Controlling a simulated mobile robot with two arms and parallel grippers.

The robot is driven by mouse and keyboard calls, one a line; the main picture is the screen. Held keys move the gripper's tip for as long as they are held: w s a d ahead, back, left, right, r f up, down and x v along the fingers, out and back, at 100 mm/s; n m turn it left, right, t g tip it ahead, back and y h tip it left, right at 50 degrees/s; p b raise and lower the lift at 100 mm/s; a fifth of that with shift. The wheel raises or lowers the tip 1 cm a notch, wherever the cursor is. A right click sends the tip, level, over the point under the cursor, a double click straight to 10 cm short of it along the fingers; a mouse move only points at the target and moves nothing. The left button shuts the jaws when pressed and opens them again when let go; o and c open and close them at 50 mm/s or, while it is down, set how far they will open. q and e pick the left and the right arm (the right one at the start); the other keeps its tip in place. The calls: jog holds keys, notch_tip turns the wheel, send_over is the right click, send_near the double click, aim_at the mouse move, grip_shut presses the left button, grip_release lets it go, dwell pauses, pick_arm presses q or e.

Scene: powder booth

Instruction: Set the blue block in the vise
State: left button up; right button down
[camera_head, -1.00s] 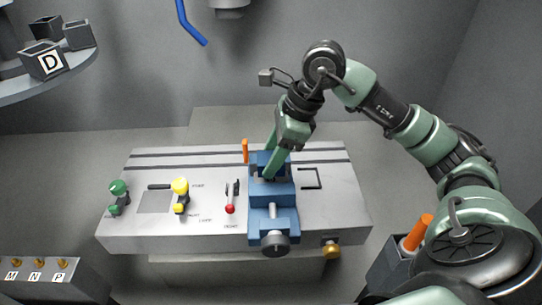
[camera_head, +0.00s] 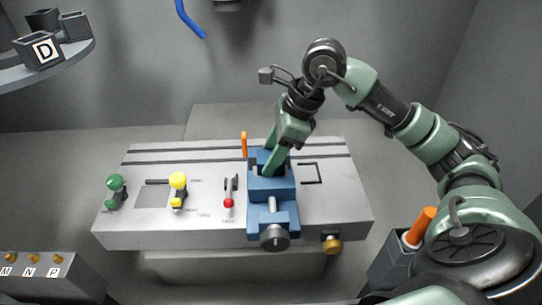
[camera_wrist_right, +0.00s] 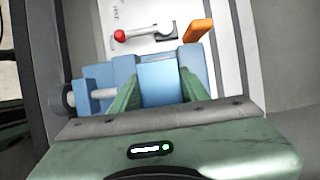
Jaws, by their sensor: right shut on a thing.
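The blue vise (camera_head: 272,188) stands on the grey machine table, its screw and round dark knob facing me. My right gripper (camera_head: 270,170) reaches down into the top of the vise from above. In the right wrist view, the right gripper (camera_wrist_right: 160,92) has its green fingers on both sides of a blue block (camera_wrist_right: 161,78), shut on it. The vise (camera_wrist_right: 93,82) shows beside the fingers there, with its grey screw at the left. The block looks level with the jaws, but its underside is hidden. My left gripper is out of view.
An orange handle (camera_head: 244,144) stands close behind the vise. A red-knobbed lever (camera_head: 229,202), a yellow knob (camera_head: 178,181) and a green knob (camera_head: 115,182) are to its left. The table (camera_head: 345,205) is mostly clear at the right.

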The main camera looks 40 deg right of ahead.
jog(key=shift+s+f, duration=0.2)
jog(key=shift+f, duration=0.25)
jog(key=c, duration=0.9)
grip_release()
jog(key=shift+o, duration=1.3)
jog(key=shift+f, duration=0.1)
jog(key=p+v, duration=0.1)
jog(key=v, duration=0.1)
jog(key=p+v, duration=0.1)
jog(key=v, duration=0.2)
jog(key=w+p+v, duration=0.1)
jog(key=p+v, duration=0.1)
jog(key=v, duration=0.1)
jog(key=shift+a, duration=0.1)
jog(key=shift+d+r, duration=0.2)
jog(key=shift+r, duration=0.3)
